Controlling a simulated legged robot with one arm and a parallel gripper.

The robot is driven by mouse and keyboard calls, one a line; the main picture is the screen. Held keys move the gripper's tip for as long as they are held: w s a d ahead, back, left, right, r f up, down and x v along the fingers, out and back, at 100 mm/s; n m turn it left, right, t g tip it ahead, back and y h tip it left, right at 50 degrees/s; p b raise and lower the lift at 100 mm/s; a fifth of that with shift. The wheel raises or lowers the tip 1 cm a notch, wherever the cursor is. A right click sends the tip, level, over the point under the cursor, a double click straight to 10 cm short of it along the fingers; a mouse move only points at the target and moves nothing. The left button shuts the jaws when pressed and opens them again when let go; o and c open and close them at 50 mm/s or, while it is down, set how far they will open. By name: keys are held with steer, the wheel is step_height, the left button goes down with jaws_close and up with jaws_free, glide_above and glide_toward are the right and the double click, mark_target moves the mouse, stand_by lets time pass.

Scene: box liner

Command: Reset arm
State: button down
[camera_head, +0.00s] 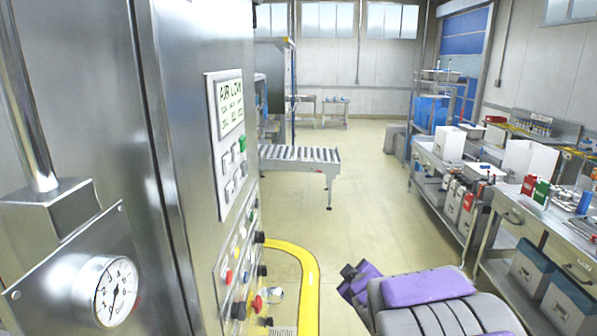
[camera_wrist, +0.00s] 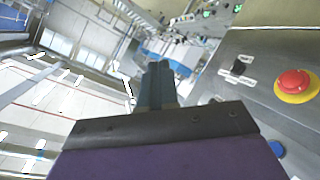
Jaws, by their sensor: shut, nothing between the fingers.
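My gripper (camera_wrist: 160,72) points away from the wrist camera, its dark fingers together with nothing between them. In the head view my purple and grey arm fills the bottom right, and the dark end beside it (camera_head: 352,272) appears to be my gripper. It is held over the floor, right of the metal cabinet (camera_head: 175,120) and its control panel (camera_head: 232,140). In the wrist view a panel with a red button on a yellow ring (camera_wrist: 297,84) is to the right of my gripper, apart from it.
A yellow floor line (camera_head: 305,270) curves round the cabinet's base. A roller conveyor (camera_head: 300,155) stands further back. Workbenches (camera_head: 475,200) with boxes and bins line the right side. A pressure gauge (camera_head: 115,292) is close at the lower left. The middle floor is clear.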

steer(key=s+d+f+m+g+h, duration=0.2)
steer(key=s+d+m+g, duration=0.15)
steer(key=s, duration=0.55)
steer(key=s+d+f+m+g+h, duration=0.1)
steer(key=s+d+m+g+h, duration=0.2)
steer(key=s, duration=0.6)
steer(key=s+a+m+g+y, duration=0.1)
steer(key=s+g, duration=0.3)
steer(key=s, duration=0.9)
steer(key=s+a+f+m+g+y+b, duration=0.1)
steer(key=s+a+g, duration=0.3)
steer(key=s, duration=1)
steer(key=shift+s+f+m+y, duration=0.25)
steer(key=shift+m+y, duration=0.45)
steer(key=shift+m, duration=0.05)
